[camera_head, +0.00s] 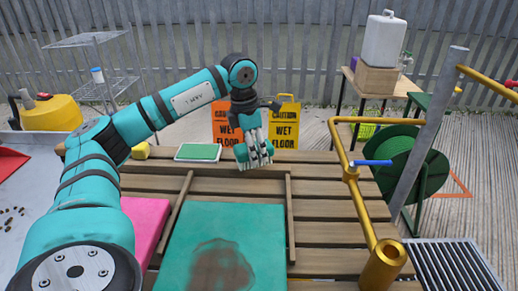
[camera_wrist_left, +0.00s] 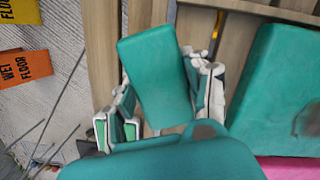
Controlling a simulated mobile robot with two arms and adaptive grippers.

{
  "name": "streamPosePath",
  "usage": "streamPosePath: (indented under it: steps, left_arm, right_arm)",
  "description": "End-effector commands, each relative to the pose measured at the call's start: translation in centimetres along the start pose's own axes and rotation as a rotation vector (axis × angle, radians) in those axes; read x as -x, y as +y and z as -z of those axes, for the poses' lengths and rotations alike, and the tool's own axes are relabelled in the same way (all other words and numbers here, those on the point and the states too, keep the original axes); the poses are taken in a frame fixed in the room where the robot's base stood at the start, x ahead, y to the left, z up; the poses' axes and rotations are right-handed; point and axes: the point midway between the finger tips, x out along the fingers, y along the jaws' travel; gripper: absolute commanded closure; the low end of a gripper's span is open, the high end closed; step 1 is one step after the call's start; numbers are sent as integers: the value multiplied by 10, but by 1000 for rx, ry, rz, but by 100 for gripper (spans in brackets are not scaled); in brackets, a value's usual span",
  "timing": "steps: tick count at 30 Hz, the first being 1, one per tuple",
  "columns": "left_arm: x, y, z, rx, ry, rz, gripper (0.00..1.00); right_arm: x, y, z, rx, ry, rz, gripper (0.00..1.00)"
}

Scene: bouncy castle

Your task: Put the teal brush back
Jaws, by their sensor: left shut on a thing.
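My left gripper (camera_head: 257,152) reaches over the far part of the slatted wooden table (camera_head: 330,185), pointing down. It is shut on the teal brush (camera_wrist_left: 156,72), which shows as a teal block between the two fingers in the left wrist view. In the head view a teal piece of the brush (camera_head: 240,153) shows beside the fingers, mostly hidden by them. I cannot tell whether the brush touches the table. My right gripper is not in view.
A green pad with a white rim (camera_head: 198,152) lies left of the gripper, near a yellow item (camera_head: 141,150). A stained teal mat (camera_head: 180,250) and pink mat (camera_head: 146,222) lie nearer. Yellow pipes (camera_head: 350,190) with a blue handle (camera_head: 373,163) stand right. Wet-floor signs (camera_head: 285,118) stand behind.

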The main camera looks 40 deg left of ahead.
Motion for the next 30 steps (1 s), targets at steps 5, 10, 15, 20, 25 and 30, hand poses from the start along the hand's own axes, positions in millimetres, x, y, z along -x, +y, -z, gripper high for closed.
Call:
streamPosePath:
  steps: [5,10,15,20,25,30]
  left_arm:
    - [-6,37,-23,1,-2,2,87]
    - [-10,54,-32,-2,-2,1,87]
    - [-17,64,-35,-3,2,1,87]
    - [-42,63,-30,-3,2,1,87]
    - [-47,62,-30,-3,0,0,87]
    - [-47,62,-30,-3,0,0,87]
  right_arm:
    - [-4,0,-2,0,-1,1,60]
    - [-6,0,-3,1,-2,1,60]
    - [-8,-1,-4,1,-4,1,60]
    - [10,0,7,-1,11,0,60]
    - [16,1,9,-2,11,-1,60]
    - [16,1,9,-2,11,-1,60]
